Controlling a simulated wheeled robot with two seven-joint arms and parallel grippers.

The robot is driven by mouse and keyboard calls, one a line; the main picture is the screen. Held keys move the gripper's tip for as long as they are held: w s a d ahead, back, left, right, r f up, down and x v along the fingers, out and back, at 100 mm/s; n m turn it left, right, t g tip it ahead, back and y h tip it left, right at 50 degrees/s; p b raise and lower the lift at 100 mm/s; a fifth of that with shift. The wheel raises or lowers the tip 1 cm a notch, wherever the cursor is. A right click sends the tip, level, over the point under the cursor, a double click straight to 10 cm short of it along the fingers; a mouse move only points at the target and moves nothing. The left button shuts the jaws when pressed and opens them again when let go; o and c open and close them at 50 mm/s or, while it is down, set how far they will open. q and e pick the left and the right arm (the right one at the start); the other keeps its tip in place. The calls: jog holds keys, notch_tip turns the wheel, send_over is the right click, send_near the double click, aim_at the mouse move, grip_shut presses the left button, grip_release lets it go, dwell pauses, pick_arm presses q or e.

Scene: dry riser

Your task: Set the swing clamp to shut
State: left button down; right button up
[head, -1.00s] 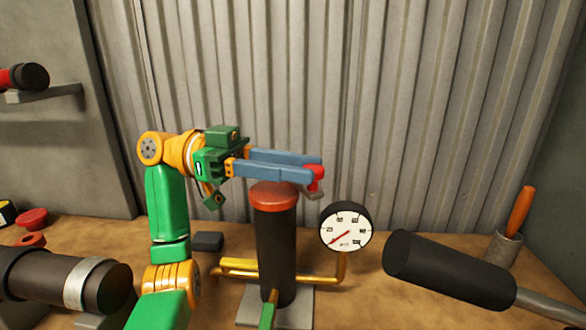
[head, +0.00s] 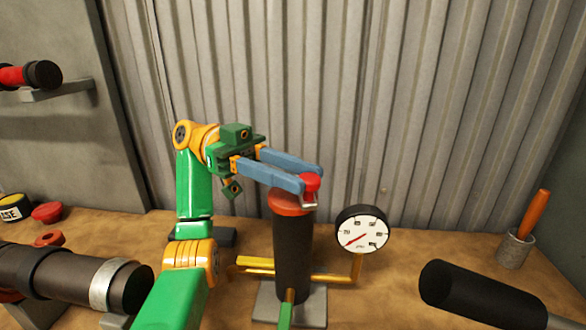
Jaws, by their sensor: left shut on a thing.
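A dark upright riser (head: 293,258) with a red cap (head: 287,203) stands on a grey base plate. The swing clamp's red knob (head: 311,182) is at the right edge of the cap, with a small pale metal piece (head: 309,200) under it. My left gripper (head: 313,178) reaches in from the left above the cap, its blue fingers shut on the red knob. The fingers hide part of the knob and the clamp's pivot. My right gripper is not in view.
A pressure gauge (head: 362,230) on a yellow pipe (head: 258,262) stands close right of the riser. A black cylinder (head: 478,296) lies at front right, near a cup (head: 515,248) with an orange handle. A dark pipe (head: 62,273) lies at left.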

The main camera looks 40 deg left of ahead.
pick_arm(q)
jog(key=c, duration=0.6)
grip_release()
jog(key=shift+d, duration=0.1)
jog(key=shift+r, duration=0.2)
notch_tip(320, 180, up, 3)
jog(key=shift+s+r+p, duration=0.1)
jog(key=shift+r+p, duration=0.05)
jog(key=shift+p, duration=0.3)
jog(key=s+d+r+b, duration=0.2)
jog(key=s+d+r, duration=0.6)
jog(key=s, duration=0.3)
jog(key=shift+d+r, duration=0.2)
jog(key=shift+r, duration=0.4)
